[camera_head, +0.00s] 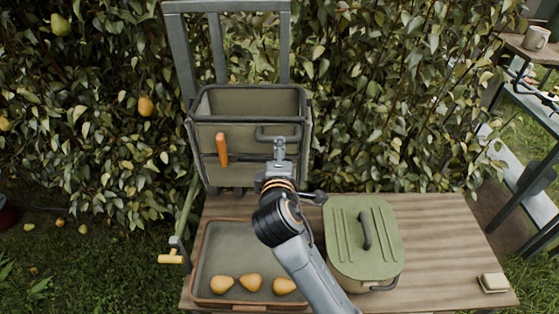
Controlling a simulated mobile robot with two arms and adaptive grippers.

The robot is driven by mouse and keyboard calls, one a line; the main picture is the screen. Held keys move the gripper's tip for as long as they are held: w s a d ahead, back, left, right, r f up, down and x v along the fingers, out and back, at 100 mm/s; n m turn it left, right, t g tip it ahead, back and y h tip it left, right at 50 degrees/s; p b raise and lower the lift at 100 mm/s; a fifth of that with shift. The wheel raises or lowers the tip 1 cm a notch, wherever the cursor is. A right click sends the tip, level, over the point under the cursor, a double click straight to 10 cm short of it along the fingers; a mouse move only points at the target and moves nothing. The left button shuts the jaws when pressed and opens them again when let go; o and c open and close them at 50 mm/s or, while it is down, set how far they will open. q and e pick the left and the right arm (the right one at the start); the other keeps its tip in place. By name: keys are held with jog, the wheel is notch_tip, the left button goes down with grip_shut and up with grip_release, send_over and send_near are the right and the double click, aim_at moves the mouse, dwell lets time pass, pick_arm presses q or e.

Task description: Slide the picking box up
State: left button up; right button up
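The picking box (204,106) is an open-topped, olive-grey box with a dark rim. It hangs upright on a grey rail frame (217,45) in front of the hedge, behind the table. An orange lever (222,149) and a dark bar handle (263,136) are on its front. My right gripper (279,145) is at the bar handle, its arm coming up from the bottom edge. Its fingers overlap the handle and line up in this view, so I cannot tell whether they are shut on it. My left gripper is not in view.
A wooden table (445,235) holds a tray (212,245) with three yellow pears (251,282), a green lidded container (345,215) and a small pale block (493,282). A yellow-handled lever (171,257) is at the left. Pears hang in the hedge. A mug (536,38) is far right.

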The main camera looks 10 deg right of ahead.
jog(key=v, duration=0.3)
jog(key=shift+s+r, duration=0.1)
jog(key=shift+s, duration=0.15)
